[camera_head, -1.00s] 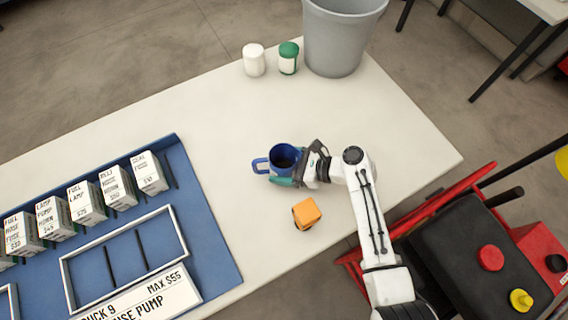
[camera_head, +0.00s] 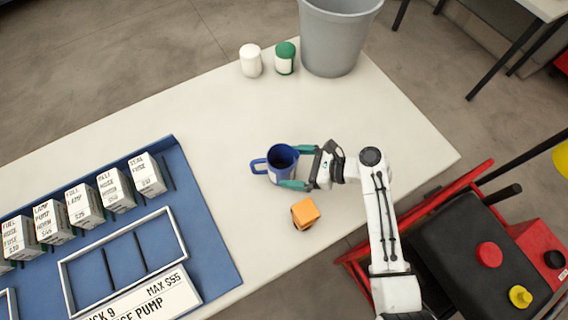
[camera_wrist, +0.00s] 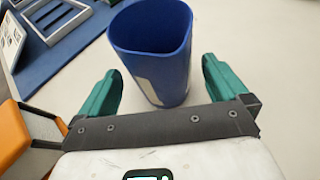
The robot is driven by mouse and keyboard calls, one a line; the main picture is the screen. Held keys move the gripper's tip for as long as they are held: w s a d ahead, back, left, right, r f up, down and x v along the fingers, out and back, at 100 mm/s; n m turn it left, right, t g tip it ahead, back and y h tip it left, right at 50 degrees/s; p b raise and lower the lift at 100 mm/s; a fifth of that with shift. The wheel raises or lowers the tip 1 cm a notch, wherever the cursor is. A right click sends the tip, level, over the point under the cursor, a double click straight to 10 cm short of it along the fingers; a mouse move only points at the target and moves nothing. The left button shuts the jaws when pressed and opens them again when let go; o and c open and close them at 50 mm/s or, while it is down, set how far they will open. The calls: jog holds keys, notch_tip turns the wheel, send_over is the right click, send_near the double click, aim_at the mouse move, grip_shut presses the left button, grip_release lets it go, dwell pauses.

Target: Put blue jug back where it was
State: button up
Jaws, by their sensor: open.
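The blue jug (camera_head: 282,163) stands upright on the white table, its handle pointing left in the head view. In the wrist view the jug (camera_wrist: 152,55) stands just ahead of the fingers, its open top toward the camera. My gripper (camera_head: 300,168) is open at the jug's right side. Its green fingertips (camera_wrist: 160,85) lie either side of the jug's near part in the wrist view, with a gap showing on both sides. Nothing is held.
An orange block (camera_head: 305,213) sits close to my gripper, below the jug in the head view. A blue tray (camera_head: 215,255) with several labelled boxes lies left. A white jar (camera_head: 251,61), a green-topped jar (camera_head: 285,59) and a grey bin (camera_head: 338,40) stand at the back.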

jog(key=v, duration=0.8)
jog(key=s+f+n+h, duration=0.1)
jog(key=s+d+f+n+h, duration=0.1)
jog(key=s+n, duration=0.1)
jog(key=s+d+f+n, duration=0.1)
jog(key=s, duration=0.1)
jog(key=shift+s+d+n+g+h, duration=0.2)
jog(key=shift+s+n+g+h, duration=0.1)
jog(key=shift+h, duration=0.1)
jog(key=s+d+n+h, duration=0.2)
jog(key=s+n, duration=0.1)
jog(key=s+d+f+n+h, duration=0.1)
jog(key=s+d, duration=0.1)
jog(key=shift+s+f+n, duration=0.15)
jog(key=shift+s+n, duration=0.05)
jog(key=shift+n, duration=0.1)
jog(key=s+d+r+n+h, duration=0.2)
jog(key=s+d+n+h, duration=0.2)
jog(key=s+d+n, duration=0.1)
jog(key=s+d+r+n+g+h, duration=0.1)
jog(key=s+d+r+n+h, duration=0.2)
jog(key=s+d+n, duration=0.2)
jog(key=s+d, duration=0.3)
jog(key=shift+d+r+h, duration=0.15)
jog(key=shift+r+h, duration=0.1)
jog(key=shift+h, duration=0.15)
jog(key=shift+s, duration=0.2)
